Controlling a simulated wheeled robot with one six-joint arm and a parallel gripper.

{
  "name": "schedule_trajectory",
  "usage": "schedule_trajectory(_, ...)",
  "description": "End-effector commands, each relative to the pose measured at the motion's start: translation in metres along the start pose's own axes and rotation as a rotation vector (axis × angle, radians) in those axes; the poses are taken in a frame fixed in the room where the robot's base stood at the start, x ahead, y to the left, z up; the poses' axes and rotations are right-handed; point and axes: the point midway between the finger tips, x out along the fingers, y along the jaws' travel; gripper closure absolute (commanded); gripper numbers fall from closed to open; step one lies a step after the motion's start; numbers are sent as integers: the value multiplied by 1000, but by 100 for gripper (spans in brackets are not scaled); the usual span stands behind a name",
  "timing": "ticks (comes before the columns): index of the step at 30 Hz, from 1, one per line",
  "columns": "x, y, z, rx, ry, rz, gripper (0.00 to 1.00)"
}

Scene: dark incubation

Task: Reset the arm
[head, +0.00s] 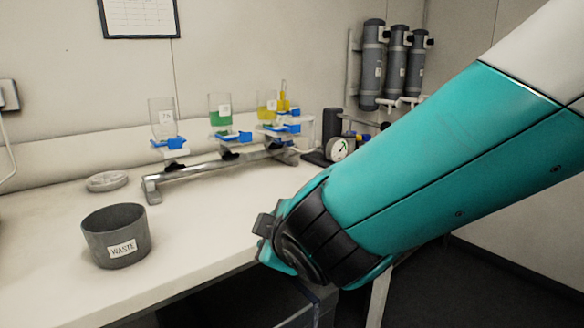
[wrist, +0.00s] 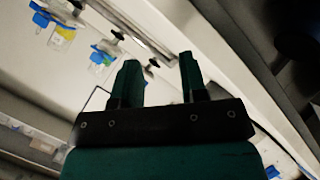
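My teal arm crosses the right side of the head view and ends in a black wrist near the front edge of the bench. Nothing is held in the gap. Past the fingertips the bench surface and a metal rail show.
A grey waste bin (head: 116,237) stands at the left front of the white bench (head: 40,270). Behind it, a metal rack (head: 215,170) holds beakers of clear, green (head: 220,118) and yellow liquid. A gauge (head: 341,148) and cylinders (head: 374,65) are at the back right.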

Motion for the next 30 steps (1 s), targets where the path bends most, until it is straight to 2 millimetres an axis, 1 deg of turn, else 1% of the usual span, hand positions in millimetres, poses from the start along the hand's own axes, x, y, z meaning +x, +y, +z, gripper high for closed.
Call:
schedule_trajectory(1, -10, 8, 20, 92, -52, -48, 61)
schedule_trajectory(2, -17, 10, 32, 153, -85, -86, 61)
schedule_trajectory(3, -29, 11, 48, 239, -135, -144, 61)
schedule_trajectory(5, -52, 9, 71, 373, -210, -238, 61)
schedule_trajectory(6, -70, 5, 85, 460, -260, -304, 61)
schedule_trajectory(8, -99, -3, 101, 572, -328, -400, 61)
schedule_trajectory(9, -119, -9, 109, 635, -371, -458, 61)
schedule_trajectory(13, -178, -29, 125, 779, -483, -620, 61)
schedule_trajectory(18, -247, -54, 135, 882, -606, -783, 61)
schedule_trajectory(19, -254, -45, 127, 881, -610, -790, 61)
schedule_trajectory(21, -261, -31, 117, 874, -610, -790, 61)
schedule_trajectory(30, -295, 22, 81, 871, -607, -790, 61)
